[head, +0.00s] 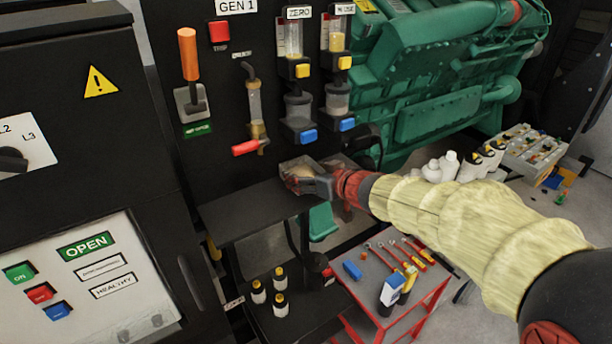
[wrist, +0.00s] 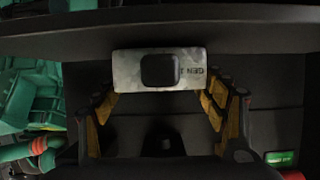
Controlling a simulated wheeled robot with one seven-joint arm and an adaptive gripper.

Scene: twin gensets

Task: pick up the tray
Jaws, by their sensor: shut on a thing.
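The tray (head: 296,164) is a small grey metal piece at the right end of a black shelf, below the GEN 1 panel, with something tan in it. In the wrist view the tray (wrist: 128,72) reads "GEN 1" and has a dark rounded block at its middle. My gripper (head: 308,182) is shut on the tray; in the wrist view its fingers (wrist: 158,85) are on the tray's two ends. In the head view my gripper hides part of the tray, and I cannot tell whether it touches the shelf.
The black shelf (head: 255,209) has free room left of the tray. Sight glasses with blue and yellow knobs and a red-handled valve (head: 250,147) are above it. Small bottles (head: 280,304) stand below, beside a red tool cart (head: 425,290). A green engine (head: 440,115) is behind.

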